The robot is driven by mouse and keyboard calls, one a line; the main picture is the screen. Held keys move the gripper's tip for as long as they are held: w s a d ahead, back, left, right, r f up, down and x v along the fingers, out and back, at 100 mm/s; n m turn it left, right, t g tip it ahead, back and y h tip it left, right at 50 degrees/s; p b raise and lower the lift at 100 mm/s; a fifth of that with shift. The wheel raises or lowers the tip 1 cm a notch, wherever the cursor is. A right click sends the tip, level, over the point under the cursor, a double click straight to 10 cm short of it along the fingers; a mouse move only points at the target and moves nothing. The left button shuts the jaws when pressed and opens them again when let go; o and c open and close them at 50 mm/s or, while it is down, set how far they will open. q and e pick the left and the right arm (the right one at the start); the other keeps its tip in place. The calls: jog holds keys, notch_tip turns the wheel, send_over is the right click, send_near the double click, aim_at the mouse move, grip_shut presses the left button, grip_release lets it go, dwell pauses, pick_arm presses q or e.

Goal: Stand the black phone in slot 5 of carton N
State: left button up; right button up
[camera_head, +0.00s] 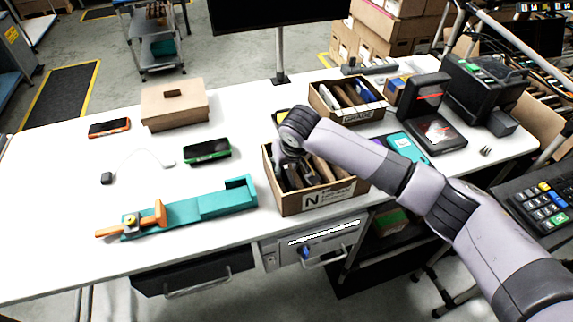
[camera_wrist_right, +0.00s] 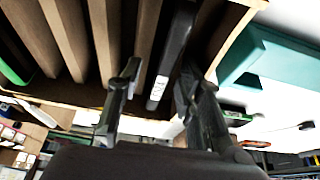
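Carton N (camera_head: 324,197), an open cardboard box with brown dividers, stands near the table's front edge. My right gripper (camera_head: 289,170) reaches down into its left part. In the right wrist view, my right gripper (camera_wrist_right: 159,72) has its fingers apart. A black phone (camera_wrist_right: 174,58) with a small white label on its end stands between the fingers, nearer the right-hand one. It is in the end slot, between the last divider (camera_wrist_right: 148,38) and the carton's wall. A gap shows by the left-hand finger. I cannot read slot numbers. My left gripper is not in view.
A second carton (camera_head: 349,119) with upright items stands behind carton N. A teal holder (camera_head: 195,210) with an orange clamp, a green-edged phone (camera_head: 207,151), an orange-edged phone (camera_head: 109,128) and a cardboard box (camera_head: 175,110) lie left. Black devices stand right.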

jog(key=shift+s, duration=0.1)
jog(key=v, duration=1.2)
jog(key=shift+r, duration=0.15)
notch_tip(320, 180, up, 7)
jog(key=p, duration=0.8)
jog(key=shift+f, duration=0.2)
